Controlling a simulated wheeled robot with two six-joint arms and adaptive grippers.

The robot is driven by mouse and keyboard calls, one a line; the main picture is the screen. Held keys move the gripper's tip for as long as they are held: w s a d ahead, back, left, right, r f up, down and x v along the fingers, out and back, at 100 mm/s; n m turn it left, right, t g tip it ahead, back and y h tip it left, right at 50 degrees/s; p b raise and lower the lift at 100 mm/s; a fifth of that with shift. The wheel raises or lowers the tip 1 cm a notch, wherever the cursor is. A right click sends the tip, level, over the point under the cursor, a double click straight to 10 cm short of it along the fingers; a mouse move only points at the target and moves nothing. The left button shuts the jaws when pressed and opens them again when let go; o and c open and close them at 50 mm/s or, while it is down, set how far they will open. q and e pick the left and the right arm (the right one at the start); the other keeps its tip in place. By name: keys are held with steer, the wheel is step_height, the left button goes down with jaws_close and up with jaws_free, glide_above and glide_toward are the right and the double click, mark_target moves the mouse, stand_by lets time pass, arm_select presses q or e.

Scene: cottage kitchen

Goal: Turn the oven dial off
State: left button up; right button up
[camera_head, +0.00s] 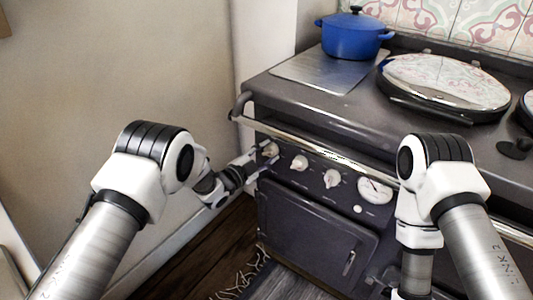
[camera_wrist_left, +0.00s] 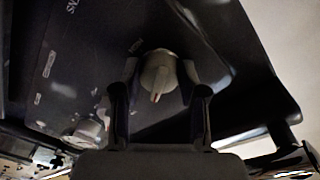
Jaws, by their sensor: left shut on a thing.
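The oven front carries a row of cream dials. The leftmost dial (camera_head: 271,149) is at my left gripper (camera_head: 264,158). In the left wrist view the same dial (camera_wrist_left: 158,76) sits between the two dark fingers of my left gripper (camera_wrist_left: 160,70), its pointer ridge towards the camera. The gripper is shut on this dial, with a finger on either side. The labels on the panel are too dark and small to read. My right arm hangs over the oven's right part; its gripper is out of view.
More dials (camera_head: 299,163) and (camera_head: 331,178) and a round gauge (camera_head: 375,190) sit to the right. A chrome rail (camera_head: 320,150) runs above the dials. A blue pot (camera_head: 352,36) stands on the stove top. A plain wall (camera_head: 120,70) is at the left.

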arm_select(q)
steer(key=shift+n, duration=0.3)
steer(key=n, duration=0.6)
steer(key=shift+t, duration=0.3)
steer(key=n+p, duration=0.1)
steer(key=n, duration=0.4)
steer(key=shift+s+d+n+t, duration=0.1)
steer(key=shift+n+t, duration=0.2)
steer(key=shift+n, duration=0.1)
steer(key=o, duration=1.1)
steer(key=shift+o, duration=0.2)
steer(key=shift+f, duration=0.1)
